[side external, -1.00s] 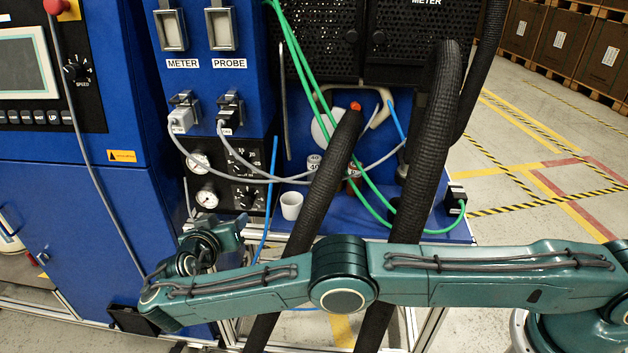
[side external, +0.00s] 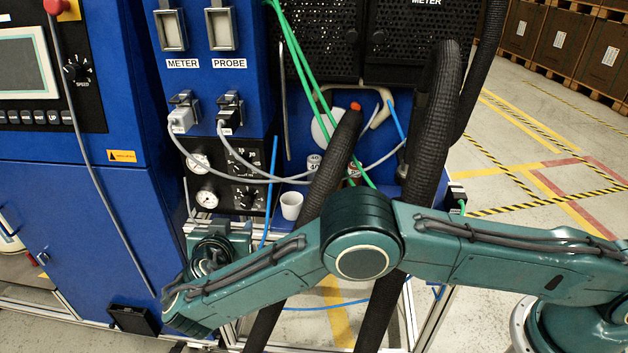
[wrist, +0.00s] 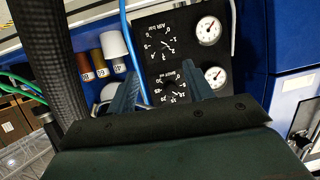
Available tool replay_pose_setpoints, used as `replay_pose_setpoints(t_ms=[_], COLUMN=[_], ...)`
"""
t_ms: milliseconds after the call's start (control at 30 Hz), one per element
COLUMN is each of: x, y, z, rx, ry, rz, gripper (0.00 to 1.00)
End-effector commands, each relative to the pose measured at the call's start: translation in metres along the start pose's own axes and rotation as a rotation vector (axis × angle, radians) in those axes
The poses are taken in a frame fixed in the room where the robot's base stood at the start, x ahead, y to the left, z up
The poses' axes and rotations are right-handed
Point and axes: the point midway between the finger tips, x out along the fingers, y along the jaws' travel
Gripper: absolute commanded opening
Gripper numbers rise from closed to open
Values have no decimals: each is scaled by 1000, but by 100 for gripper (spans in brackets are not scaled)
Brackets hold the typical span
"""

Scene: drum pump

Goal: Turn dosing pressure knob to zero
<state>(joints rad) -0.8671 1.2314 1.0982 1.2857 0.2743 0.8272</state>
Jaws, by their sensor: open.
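A black panel shows in the wrist view, turned over, with two dial scales and two round gauges. One scale, labelled AIR bar, surrounds a knob (wrist: 165,43). The other scale, with a label too small to read surely, surrounds a second knob (wrist: 173,91) that is partly hidden by my gripper. In the side view the panel (side external: 232,187) stands low on the blue machine. My gripper (wrist: 158,72) is open and empty, its two teal fingers either side of this second knob in the picture. Whether they touch the panel cannot be told. In the side view my forearm hides its tips.
Two gauges (wrist: 209,30) sit beside the dials. A blue tube (wrist: 127,30) runs along the panel, with several labelled containers (wrist: 98,62) beyond it. A thick black hose (wrist: 50,60) passes at left. A white cup (side external: 291,205) stands right of the panel in the side view.

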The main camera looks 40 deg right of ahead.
Motion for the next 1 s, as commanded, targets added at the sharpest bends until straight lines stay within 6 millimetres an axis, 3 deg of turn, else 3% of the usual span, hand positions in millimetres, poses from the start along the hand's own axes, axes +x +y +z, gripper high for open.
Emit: replay_pose_setpoints(t_ms=[367, 1000], x=[17, 108], y=[1, 1], z=[0, 0], rx=[-1, 0], ry=[0, 0], rz=[4, 3], gripper=[51, 51])
